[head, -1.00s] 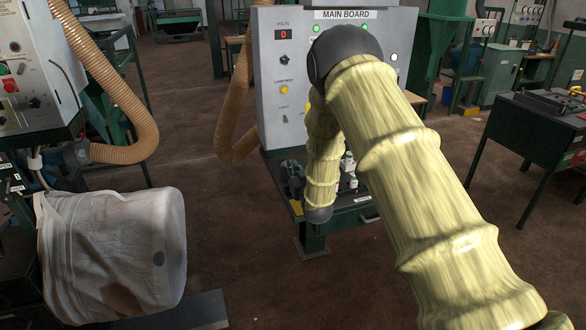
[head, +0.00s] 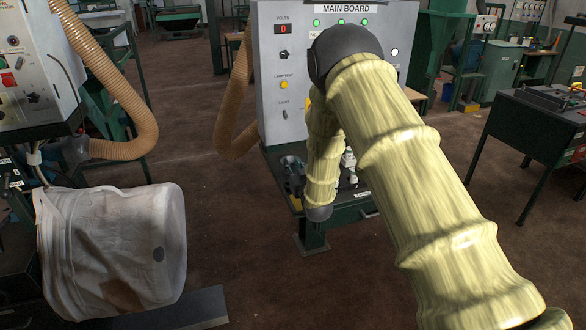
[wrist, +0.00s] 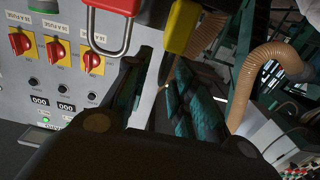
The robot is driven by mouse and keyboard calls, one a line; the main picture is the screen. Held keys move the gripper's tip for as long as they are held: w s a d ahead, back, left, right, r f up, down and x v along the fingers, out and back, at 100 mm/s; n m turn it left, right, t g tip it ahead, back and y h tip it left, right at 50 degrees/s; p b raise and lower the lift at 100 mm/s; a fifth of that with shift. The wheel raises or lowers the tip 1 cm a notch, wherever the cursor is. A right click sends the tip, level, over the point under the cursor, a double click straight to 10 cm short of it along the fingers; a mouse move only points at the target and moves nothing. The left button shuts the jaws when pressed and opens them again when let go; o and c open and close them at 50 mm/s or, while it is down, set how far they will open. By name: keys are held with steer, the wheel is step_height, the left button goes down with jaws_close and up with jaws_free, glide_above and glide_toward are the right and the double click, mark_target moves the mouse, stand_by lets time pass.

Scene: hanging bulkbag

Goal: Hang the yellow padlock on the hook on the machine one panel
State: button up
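In the wrist view a yellow block, likely the yellow padlock (wrist: 182,26), is at the top just right of centre, beyond the gripper fingers. A red piece with a U-shaped loop (wrist: 126,38) hangs beside it on the left, in front of the grey panel. My gripper (wrist: 155,80) points up the picture with dark fingers, and its fingertip contact is unclear. In the head view my arm hides the gripper and much of the grey main board (head: 270,75). A small yellow patch (head: 308,103) shows there beside the arm. I cannot make out the hook.
The wrist view shows red and yellow fuse switches (wrist: 56,50) on the panel at left and a tan hose (wrist: 252,80) at right. In the head view a white bag (head: 110,250) is at lower left and a dark bench (head: 535,125) at right. Brown floor lies open between.

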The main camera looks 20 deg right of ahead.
steer(key=shift+r, duration=0.15)
steer(key=shift+r+p, duration=0.55)
steer(key=shift+p, duration=0.1)
steer(key=s+b, duration=0.3)
steer(key=s, duration=0.9)
steer(key=shift+d+f, duration=0.15)
steer(key=s+a+f+g, duration=0.1)
steer(key=s+f+g, duration=0.3)
steer(key=s+f, duration=0.65)
steer(key=s+a+f+g, duration=0.1)
steer(key=s+f+g, duration=0.3)
steer(key=s+f, duration=0.7)
steer(key=s+a+f+g, duration=0.1)
steer(key=s+f+g, duration=0.2)
steer(key=s, duration=0.7)
steer(key=s+a+f+g, duration=0.1)
steer(key=s+f+g, duration=0.2)
steer(key=s+f, duration=0.3)
steer(key=s+a+f+g, duration=0.1)
steer(key=s+f+g, duration=0.3)
steer(key=s, duration=0.9)
steer(key=shift+s+f+m, duration=0.35)
steer(key=shift+f+m, duration=0.05)
steer(key=shift+f, duration=0.1)
steer(key=shift+h, duration=0.3)
